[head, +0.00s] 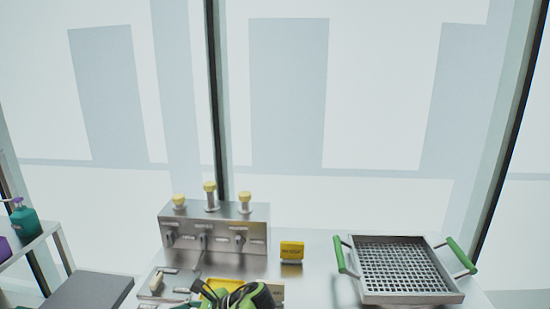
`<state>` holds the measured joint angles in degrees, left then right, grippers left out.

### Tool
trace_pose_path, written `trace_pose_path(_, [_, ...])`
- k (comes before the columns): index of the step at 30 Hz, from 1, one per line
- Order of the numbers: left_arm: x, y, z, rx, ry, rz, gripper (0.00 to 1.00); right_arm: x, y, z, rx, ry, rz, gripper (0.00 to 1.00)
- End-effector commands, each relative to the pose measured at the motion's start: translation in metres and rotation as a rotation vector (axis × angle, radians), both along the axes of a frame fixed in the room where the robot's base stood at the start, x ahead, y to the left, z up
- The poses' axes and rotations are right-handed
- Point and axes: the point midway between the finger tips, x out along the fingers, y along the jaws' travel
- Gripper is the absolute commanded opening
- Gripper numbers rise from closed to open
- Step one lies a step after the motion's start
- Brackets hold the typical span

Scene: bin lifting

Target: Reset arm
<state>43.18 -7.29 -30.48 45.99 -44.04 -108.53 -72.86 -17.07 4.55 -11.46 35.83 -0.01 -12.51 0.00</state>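My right gripper is not in view. A metal mesh basket (455,298) with two green handles sits on the steel counter at the right. No gripper touches it in this view.
A steel unit with several yellow-topped knobs (256,214) stands at the back of the counter (310,285). A yellow sign block (291,252) is beside it. A shelf with a teal bottle (25,220) is far left.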

Motion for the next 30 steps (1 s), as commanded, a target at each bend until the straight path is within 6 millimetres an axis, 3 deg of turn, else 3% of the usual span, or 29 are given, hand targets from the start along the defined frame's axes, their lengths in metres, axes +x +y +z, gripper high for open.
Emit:
trace_pose_path(11, [-0.050,-0.019,-0.080,-0.267,-0.150,0.097,0.60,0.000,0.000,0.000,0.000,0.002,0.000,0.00])
trace_pose_path(14, [-0.074,-0.027,-0.107,-0.375,-0.216,0.160,0.60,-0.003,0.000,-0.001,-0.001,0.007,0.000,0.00])
trace_pose_path(19, [-0.135,-0.040,-0.148,-0.608,-0.379,0.347,0.60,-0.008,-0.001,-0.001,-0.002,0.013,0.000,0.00])
trace_pose_path(24, [-0.201,-0.048,-0.158,-0.823,-0.561,0.589,0.60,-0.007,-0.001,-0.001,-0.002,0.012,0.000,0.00])
trace_pose_path(30, [-0.255,-0.051,-0.138,-0.985,-0.726,0.819,0.60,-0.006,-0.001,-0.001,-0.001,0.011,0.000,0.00])
